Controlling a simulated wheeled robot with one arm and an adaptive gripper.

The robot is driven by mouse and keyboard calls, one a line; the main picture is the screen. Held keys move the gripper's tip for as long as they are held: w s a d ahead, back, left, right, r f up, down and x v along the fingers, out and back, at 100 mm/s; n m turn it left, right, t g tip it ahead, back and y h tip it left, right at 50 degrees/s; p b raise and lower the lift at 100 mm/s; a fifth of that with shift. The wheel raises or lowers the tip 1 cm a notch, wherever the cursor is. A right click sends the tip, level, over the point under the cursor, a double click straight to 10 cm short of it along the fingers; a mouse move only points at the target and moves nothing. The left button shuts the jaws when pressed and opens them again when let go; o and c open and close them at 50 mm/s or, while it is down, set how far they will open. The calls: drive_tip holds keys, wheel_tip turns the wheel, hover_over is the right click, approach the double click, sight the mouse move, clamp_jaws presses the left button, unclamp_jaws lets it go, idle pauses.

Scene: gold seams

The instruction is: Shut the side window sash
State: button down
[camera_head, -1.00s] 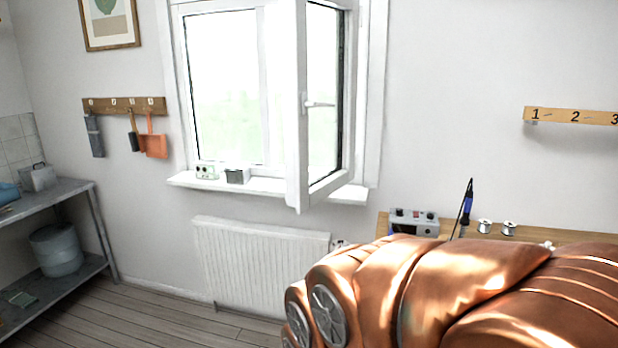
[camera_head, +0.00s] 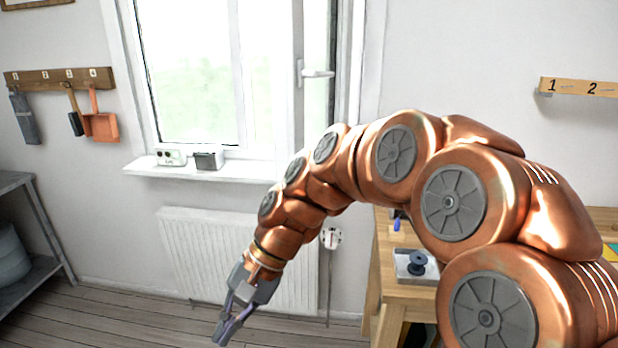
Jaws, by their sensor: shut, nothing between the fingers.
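The white side window sash (camera_head: 297,75) stands swung open into the room, its edge towards me and its glass to the right of that edge. The lower part of the sash is hidden behind my copper arm. My gripper (camera_head: 222,335) points down in front of the radiator and floor, well below the sash and apart from it. Its fingers are shut and empty.
The sill (camera_head: 200,171) holds a small white box (camera_head: 171,157) and a dark box (camera_head: 208,160). A radiator (camera_head: 200,250) hangs below. A wooden workbench (camera_head: 376,285) stands at right, partly behind my arm. A metal shelf (camera_head: 40,215) is at left.

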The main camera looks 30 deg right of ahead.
drive_tip(key=w+d+r+m+t+y, duration=0.3)
drive_tip(key=w+d+m+t, duration=0.15)
drive_tip(key=w+d, duration=0.4)
drive_tip(key=w+d+r+m+t+y, duration=0.2)
drive_tip(key=w+d+r+m+t, duration=0.1)
drive_tip(key=w+d+m, duration=0.5)
drive_tip(key=w+d+f+m+t+h, duration=0.15)
drive_tip(key=d+m+t, duration=0.3)
drive_tip(key=d, duration=0.95)
drive_tip(key=w+d+f+m+t+h, duration=0.15)
drive_tip(key=d+m+t, duration=0.3)
drive_tip(key=d, duration=0.85)
drive_tip(key=p+x, duration=0.3)
drive_tip(key=x, duration=1)
drive_tip(key=shift+w+h, duration=0.3)
drive_tip(key=shift+w, duration=0.15)
drive_tip(key=shift+w+a+m, duration=0.1)
drive_tip(key=shift+m, duration=0.15)
